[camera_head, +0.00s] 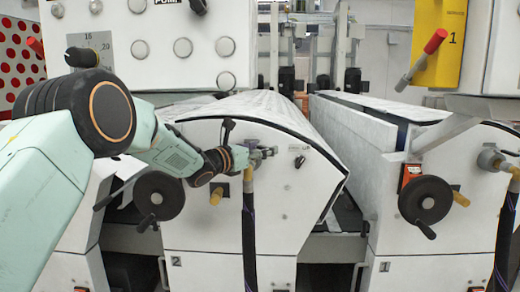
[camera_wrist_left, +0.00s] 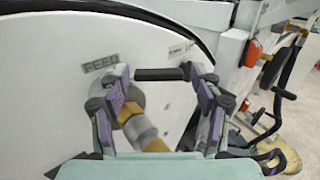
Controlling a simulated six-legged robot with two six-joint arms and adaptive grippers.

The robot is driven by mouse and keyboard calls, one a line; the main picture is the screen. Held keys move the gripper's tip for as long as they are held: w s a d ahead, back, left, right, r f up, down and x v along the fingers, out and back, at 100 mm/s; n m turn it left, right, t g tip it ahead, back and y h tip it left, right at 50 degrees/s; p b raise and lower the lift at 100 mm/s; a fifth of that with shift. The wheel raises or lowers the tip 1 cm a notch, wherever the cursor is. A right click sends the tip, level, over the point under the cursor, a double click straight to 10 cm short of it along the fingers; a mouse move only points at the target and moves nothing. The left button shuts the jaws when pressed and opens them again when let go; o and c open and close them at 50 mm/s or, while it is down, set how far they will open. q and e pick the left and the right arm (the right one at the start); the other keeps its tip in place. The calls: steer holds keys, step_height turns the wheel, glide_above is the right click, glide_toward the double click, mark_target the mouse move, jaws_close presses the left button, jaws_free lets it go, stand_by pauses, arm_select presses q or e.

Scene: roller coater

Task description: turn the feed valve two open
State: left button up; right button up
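Feed valve two is on the white end panel marked 2 (camera_head: 177,261). Its brass fitting (camera_head: 248,176) has a dark hose hanging below it. In the left wrist view, the brass fitting (camera_wrist_left: 145,134) sits under a FEED label (camera_wrist_left: 100,64), and a black bar handle (camera_wrist_left: 160,74) lies crosswise above it. My left gripper (camera_head: 262,154) is at the valve, in front of the panel. In the left wrist view its purple-padded fingers (camera_wrist_left: 160,82) are spread wide, one at each end of the handle. Whether they touch it is unclear. My right gripper is not in view.
A black handwheel (camera_head: 158,195) is left of the valve, below my left arm. Unit 1 stands at the right with its own handwheel (camera_head: 425,200) and valve (camera_head: 490,159). A yellow panel with a red-handled lever (camera_head: 435,41) is at the upper right.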

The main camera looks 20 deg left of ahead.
arm_select(q)
steer(key=shift+w+f, duration=0.1)
steer(key=shift+w, duration=0.05)
steer(key=c, duration=0.5)
jaws_close()
